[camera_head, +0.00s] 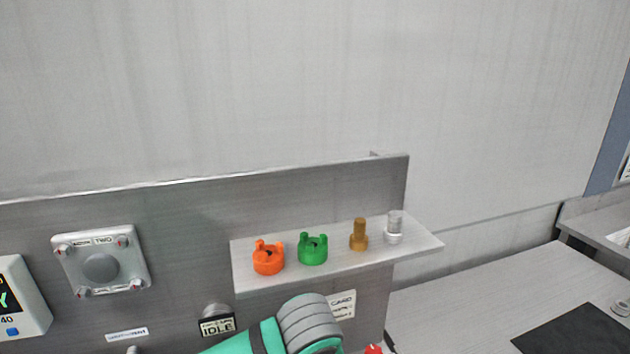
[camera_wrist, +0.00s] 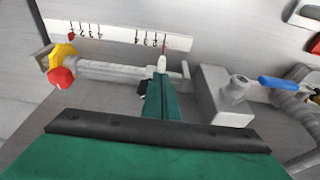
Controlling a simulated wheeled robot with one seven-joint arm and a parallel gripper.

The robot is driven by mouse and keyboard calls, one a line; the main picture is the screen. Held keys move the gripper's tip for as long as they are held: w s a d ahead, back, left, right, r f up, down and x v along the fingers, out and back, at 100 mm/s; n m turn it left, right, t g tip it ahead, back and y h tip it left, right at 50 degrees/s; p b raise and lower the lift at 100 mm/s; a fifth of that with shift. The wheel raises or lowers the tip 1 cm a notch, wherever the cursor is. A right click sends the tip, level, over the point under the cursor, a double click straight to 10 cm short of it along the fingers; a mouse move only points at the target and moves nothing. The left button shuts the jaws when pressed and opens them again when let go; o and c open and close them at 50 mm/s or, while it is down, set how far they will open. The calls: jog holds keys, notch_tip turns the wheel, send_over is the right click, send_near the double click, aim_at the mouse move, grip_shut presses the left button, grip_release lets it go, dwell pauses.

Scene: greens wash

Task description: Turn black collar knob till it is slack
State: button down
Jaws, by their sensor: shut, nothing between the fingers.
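In the wrist view my gripper (camera_wrist: 160,80) is shut, its green fingers close together and empty. The fingertips are over a pale horizontal rod (camera_wrist: 110,70) that runs below a white scale strip (camera_wrist: 128,38) with black marks. A small black piece (camera_wrist: 143,90) shows just left of the fingers, mostly hidden by them; it may be the black collar knob, and I cannot tell whether they touch. A small pale pointer (camera_wrist: 161,64) stands just beyond the fingertips, by a thin red line on the scale. The head view does not show the knob or my fingers.
At the rod's left end are a red knob (camera_wrist: 60,77) and a yellow part (camera_wrist: 62,54). A grey block (camera_wrist: 222,96) and a blue lever (camera_wrist: 278,83) are to the right. In the head view a shelf (camera_head: 340,272) holds orange (camera_head: 268,260) and green (camera_head: 313,252) caps.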

jog(key=shift+s+r, duration=0.1)
jog(key=shift+s, duration=0.05)
notch_tip(320, 180, up, 6)
jog(key=shift+f, duration=0.15)
dwell(0.4)
